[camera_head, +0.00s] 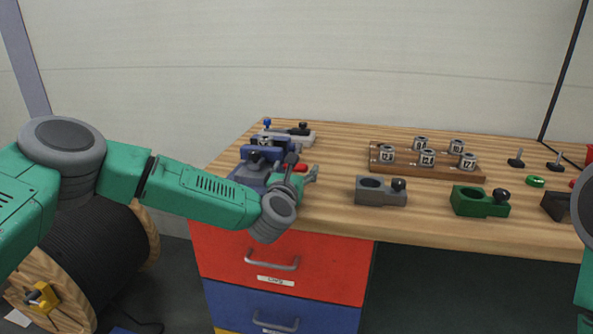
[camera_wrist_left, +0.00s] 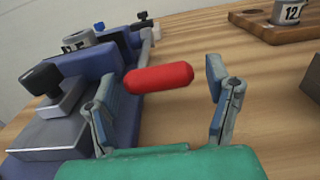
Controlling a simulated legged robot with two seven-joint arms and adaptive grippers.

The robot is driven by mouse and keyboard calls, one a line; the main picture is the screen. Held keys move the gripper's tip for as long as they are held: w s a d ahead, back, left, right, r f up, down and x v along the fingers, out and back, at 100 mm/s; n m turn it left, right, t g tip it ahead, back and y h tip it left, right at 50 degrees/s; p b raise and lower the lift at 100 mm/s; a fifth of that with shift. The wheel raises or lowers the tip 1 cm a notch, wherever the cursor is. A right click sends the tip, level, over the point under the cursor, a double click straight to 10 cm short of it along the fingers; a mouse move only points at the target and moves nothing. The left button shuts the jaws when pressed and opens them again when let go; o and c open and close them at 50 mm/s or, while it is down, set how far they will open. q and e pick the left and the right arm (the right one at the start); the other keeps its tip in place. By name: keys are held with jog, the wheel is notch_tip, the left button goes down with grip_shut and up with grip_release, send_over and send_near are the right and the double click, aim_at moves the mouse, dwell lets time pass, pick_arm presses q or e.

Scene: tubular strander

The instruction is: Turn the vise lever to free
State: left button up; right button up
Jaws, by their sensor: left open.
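The blue vise (camera_head: 252,170) stands at the left end of the wooden bench. It also fills the left of the left wrist view (camera_wrist_left: 118,110). Its lever ends in a red handle (camera_wrist_left: 158,78), whose red also shows in the head view (camera_head: 301,168). My left gripper (camera_wrist_left: 160,105) is open, with one finger on each side of the red handle in the picture. The left finger is close to the vise body. I cannot tell whether either finger touches the handle. In the head view my left gripper (camera_head: 301,174) partly hides the vise. My right gripper is not in view.
A wooden rack (camera_head: 430,170) with several numbered dies stands right of the vise. A grey holder (camera_head: 381,192) and a green holder (camera_head: 478,203) sit near the front edge. A grey clamp block (camera_head: 290,135) is behind the vise. Red and blue drawers (camera_head: 280,262) are below.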

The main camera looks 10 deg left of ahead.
pick_arm(q)
jog(key=shift+w, duration=0.3)
